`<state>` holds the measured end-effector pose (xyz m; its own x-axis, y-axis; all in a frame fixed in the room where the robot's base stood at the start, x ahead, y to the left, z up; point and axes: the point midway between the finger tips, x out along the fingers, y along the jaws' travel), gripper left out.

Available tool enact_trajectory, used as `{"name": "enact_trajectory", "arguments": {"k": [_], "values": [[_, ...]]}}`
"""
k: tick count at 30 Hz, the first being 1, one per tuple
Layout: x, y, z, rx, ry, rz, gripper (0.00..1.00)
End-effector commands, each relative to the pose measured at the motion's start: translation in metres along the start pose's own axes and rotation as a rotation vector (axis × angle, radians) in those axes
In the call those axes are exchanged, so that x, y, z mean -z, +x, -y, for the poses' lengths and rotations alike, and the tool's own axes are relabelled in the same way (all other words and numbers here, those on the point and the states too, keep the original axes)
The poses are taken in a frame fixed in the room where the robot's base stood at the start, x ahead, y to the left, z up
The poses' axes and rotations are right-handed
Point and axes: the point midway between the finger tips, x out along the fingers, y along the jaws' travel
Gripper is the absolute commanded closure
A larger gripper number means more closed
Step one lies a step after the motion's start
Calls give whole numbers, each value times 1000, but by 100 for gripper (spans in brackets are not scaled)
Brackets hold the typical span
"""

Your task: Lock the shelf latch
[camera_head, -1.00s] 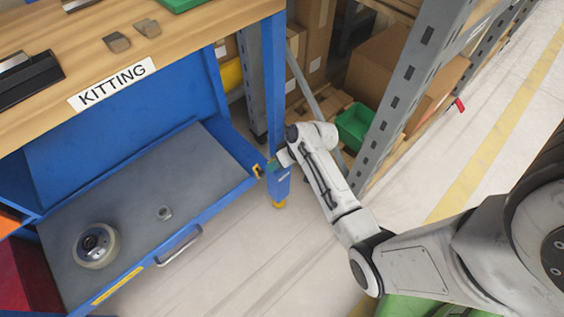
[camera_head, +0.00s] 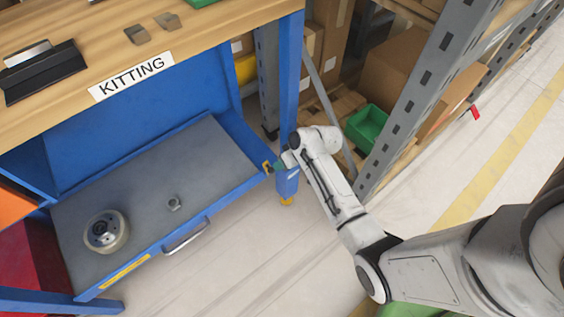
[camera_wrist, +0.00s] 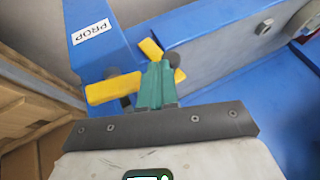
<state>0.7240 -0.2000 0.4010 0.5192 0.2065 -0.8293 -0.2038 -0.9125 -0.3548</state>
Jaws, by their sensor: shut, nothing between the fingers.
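The pull-out shelf (camera_head: 150,185) has a grey top and blue rim and extends from the blue bench. Its yellow latch (camera_head: 267,166) sits at the shelf's right corner, beside a short blue prop post (camera_head: 287,184) with a yellow foot. In the wrist view, a yellow bar (camera_wrist: 113,89) lies across the blue post, which carries a PROP label (camera_wrist: 91,32). Another yellow piece (camera_wrist: 150,48) sticks up at the shelf's edge. My gripper (camera_wrist: 156,70) is shut and empty, its teal fingertips between these yellow pieces. Whether they touch is unclear. In the head view my gripper (camera_head: 280,168) is small at the latch.
A wheel-like part (camera_head: 106,231) and a nut (camera_head: 174,203) lie on the shelf. A blue bench leg (camera_head: 290,75) stands behind the latch. A grey rack (camera_head: 415,95) with a green bin (camera_head: 367,123) is to the right. The floor in front is clear.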

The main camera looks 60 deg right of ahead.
Motion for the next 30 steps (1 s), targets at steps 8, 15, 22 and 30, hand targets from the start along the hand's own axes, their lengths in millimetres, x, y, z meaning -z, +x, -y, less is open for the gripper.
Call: {"name": "enact_trajectory", "arguments": {"k": [8,15,22,30], "values": [[0,0,6,-43,-23,4,100],[-1,2,14,-110,-59,11,100],[-3,8,30,-255,-135,21,100],[-10,27,48,-484,-249,33,100]]}}
